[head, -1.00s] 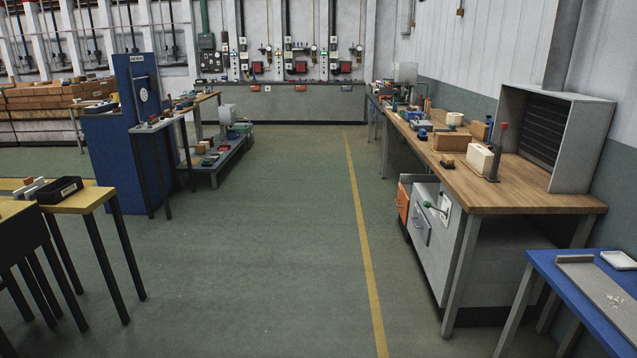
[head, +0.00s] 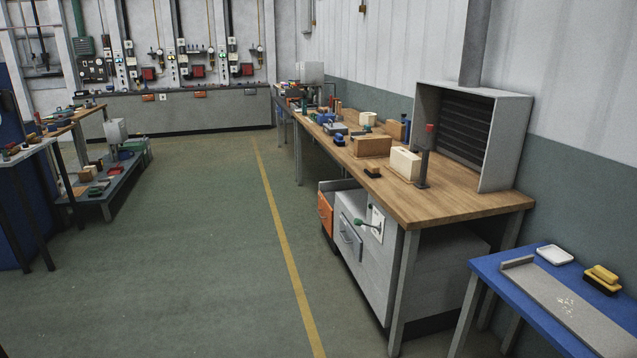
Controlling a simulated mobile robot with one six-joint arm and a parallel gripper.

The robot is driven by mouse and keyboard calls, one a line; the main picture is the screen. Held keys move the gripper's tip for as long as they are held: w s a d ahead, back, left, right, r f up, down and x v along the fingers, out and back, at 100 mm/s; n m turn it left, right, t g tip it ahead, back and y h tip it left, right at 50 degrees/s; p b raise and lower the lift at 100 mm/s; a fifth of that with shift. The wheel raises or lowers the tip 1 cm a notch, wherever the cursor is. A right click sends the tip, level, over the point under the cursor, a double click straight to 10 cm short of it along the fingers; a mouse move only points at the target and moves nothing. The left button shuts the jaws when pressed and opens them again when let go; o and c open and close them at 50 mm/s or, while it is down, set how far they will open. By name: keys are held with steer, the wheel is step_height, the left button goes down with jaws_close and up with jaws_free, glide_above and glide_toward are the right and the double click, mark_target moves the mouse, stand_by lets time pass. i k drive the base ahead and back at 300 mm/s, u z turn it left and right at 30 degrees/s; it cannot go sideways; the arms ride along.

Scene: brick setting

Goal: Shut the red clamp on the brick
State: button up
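A dark upright post with a red top (head: 428,135) stands at the near end of the wooden bench, on the right of the head view. It looks like the red clamp, with its red handle upright. A cream brick-like block (head: 405,164) sits just left of it on the bench. I cannot tell whether the post touches the block, or whether the clamp presses on it. A tan block (head: 371,146) lies farther back. My gripper is not in view.
The wooden bench (head: 440,203) has a grey hood (head: 503,145) at its right and drawers beneath. A blue table (head: 500,290) with a grey tray stands front right. Open floor (head: 190,270) lies left of the bench, with a yellow line (head: 283,235).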

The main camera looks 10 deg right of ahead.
mark_target(429, 129)
steer(key=z, duration=0.45)
steer(key=i, duration=0.55)
steer(key=z, duration=0.3)
steer(key=k, duration=0.65)
steer(key=u, duration=0.25)
steer(key=i, duration=0.45)
steer(key=u, duration=0.7)
steer(key=i, duration=0.7)
steer(key=u, duration=0.55)
steer(key=i, duration=1.45)
steer(key=u, duration=0.05)
